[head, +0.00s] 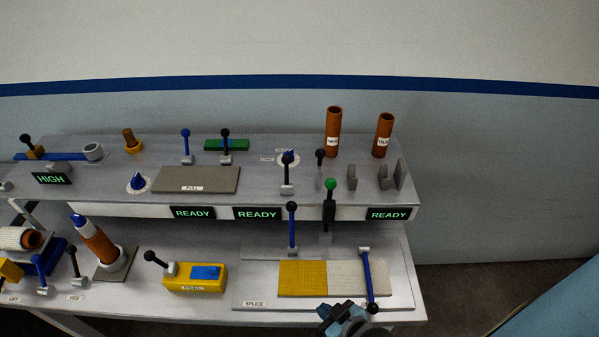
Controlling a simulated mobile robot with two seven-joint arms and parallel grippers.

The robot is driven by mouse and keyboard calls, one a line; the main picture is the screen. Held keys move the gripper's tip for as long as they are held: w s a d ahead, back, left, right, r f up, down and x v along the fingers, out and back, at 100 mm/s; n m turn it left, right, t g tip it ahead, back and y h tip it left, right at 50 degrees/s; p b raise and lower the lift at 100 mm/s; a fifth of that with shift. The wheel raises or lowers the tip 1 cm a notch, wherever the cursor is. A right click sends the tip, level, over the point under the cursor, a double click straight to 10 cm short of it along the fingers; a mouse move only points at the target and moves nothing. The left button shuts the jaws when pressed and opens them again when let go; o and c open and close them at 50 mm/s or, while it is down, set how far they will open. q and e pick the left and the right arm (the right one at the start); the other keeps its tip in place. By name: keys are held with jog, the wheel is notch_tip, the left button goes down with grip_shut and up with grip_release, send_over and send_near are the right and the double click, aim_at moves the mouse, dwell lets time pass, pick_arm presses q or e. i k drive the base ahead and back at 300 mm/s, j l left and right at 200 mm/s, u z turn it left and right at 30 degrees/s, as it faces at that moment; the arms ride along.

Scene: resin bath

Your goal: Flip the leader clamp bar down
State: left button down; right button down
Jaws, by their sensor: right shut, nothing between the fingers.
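The splice plate (240,292) lies on the lower bench at right, with a yellow sheet (303,279) and a pale sheet (345,277) side by side on it. One blue clamp bar (292,233) with a dark ball end stands upright behind the yellow sheet. A second blue bar (368,276) lies down along the right edge of the pale sheet, its dark ball toward the front. I cannot tell which one is the leader clamp bar. My right gripper (332,314) is shut and empty at the plate's front edge, left of the second bar's ball. My left gripper is out of view.
A green-balled lever (329,205) stands behind the plate. A yellow block (195,277) with a black-balled lever sits left of the plate. The raised shelf holds several levers, a grey plate (196,180) and two brown tubes, one here (333,125).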

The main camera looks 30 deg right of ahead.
aim_at(291, 206)
jog(key=z, duration=0.85)
jog(key=k+j+z, duration=0.2)
jog(key=i+l, duration=0.1)
